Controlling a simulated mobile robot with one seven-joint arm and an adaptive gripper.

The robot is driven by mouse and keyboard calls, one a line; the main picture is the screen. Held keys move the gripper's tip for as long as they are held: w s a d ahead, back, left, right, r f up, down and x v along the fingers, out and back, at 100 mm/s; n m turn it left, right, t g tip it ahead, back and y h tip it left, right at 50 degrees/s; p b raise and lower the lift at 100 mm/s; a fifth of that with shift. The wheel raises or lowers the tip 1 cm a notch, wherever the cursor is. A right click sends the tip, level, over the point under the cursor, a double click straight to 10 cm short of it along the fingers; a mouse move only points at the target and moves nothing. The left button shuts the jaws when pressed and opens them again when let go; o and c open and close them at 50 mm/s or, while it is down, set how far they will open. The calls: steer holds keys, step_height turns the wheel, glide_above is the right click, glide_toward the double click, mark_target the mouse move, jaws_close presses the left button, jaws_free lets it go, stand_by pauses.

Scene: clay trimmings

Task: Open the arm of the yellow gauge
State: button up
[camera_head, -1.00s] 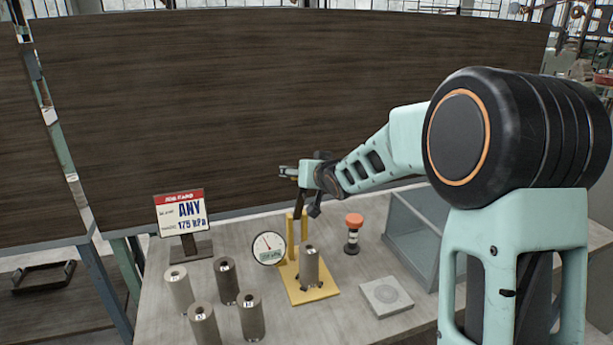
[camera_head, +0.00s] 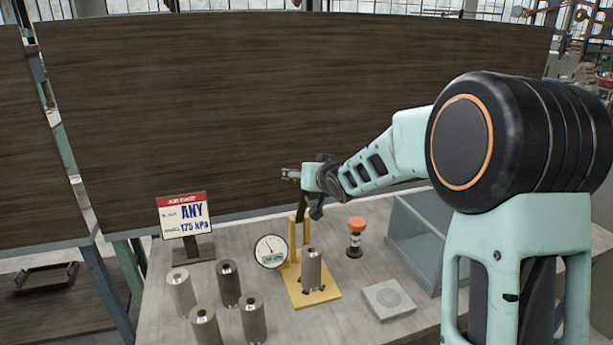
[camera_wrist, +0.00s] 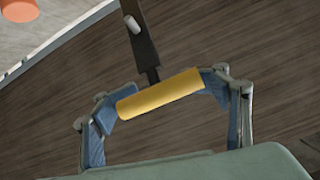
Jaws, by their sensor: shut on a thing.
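The yellow gauge stands on the table with a yellow base (camera_head: 318,299), a round white dial (camera_head: 270,251) and yellow uprights. Its dark arm (camera_head: 301,228) stands steeply up from the uprights. A grey metal cylinder (camera_head: 311,268) stands upright on the base. In the wrist view, the dark arm (camera_wrist: 143,45) ends in a yellow crossbar handle (camera_wrist: 150,97). My gripper (camera_wrist: 160,99) is shut on this handle, with a blue finger at each end of it. In the head view, my gripper (camera_head: 305,178) is above the gauge, and the handle is mostly hidden.
Several loose metal cylinders (camera_head: 228,284) stand front left of the gauge. A job card (camera_head: 185,215) stands behind them. A dark panel (camera_head: 290,110) rises behind.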

steer(key=shift+w+a+r, duration=0.1)
steer(key=shift+r, duration=0.3)
steer(key=o, duration=1.9)
steer(key=shift+s, duration=0.2)
steer(key=shift+o, duration=0.7)
steer(key=shift+f, duration=0.25)
steer(key=v, duration=1.2)
steer(key=shift+w, duration=0.1)
